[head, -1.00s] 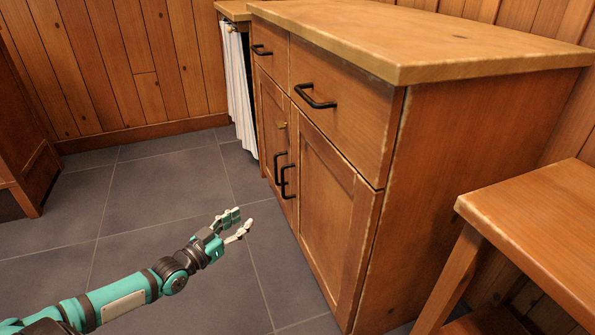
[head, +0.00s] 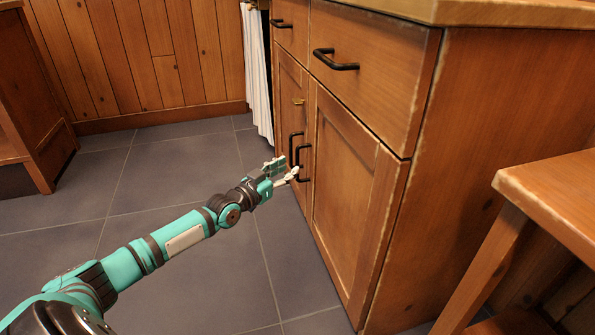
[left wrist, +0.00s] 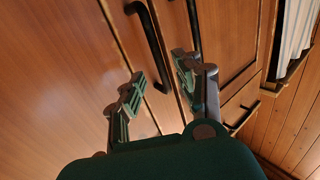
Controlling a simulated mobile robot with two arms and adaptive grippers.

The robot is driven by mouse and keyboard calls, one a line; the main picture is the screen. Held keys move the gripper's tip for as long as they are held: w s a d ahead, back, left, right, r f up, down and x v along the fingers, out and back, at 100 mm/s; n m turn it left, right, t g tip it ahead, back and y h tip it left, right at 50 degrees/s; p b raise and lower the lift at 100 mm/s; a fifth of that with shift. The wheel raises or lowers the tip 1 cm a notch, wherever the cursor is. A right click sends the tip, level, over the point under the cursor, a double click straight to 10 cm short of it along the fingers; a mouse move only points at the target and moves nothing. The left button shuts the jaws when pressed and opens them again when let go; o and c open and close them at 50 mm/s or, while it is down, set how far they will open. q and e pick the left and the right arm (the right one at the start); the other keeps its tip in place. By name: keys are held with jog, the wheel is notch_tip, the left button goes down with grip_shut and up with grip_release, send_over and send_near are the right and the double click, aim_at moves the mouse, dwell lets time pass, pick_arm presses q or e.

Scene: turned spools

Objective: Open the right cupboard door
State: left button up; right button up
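The right cupboard door (head: 345,195) is a shut wooden panel below a drawer. Its black bar handle (head: 304,165) is beside the left door's handle (head: 296,146). My left gripper (head: 281,173) is open in front of the right door's handle and partly covers it in the head view. In the left wrist view, my left gripper (left wrist: 157,88) has its fingers apart, and the right door's handle (left wrist: 152,45) appears between them. The left door's handle (left wrist: 194,22) is just beyond one finger. I cannot tell whether a finger touches the handle. My right gripper is not in view.
Drawers with black handles (head: 335,60) are above the doors. A wooden table or stool (head: 555,205) stands at the right, close to the cupboard. A white curtain (head: 258,75) hangs beyond the cupboard. The tiled floor (head: 185,165) in front is clear.

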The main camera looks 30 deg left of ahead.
aim_at(298, 177)
pick_arm(q)
jog(key=shift+w+d+b, duration=0.2)
jog(key=shift+w+b, duration=0.55)
jog(key=shift+w, duration=0.55)
jog(key=shift+w+d+b, duration=0.15)
jog(key=shift+w+b, duration=0.55)
jog(key=shift+w, duration=0.6)
grip_shut()
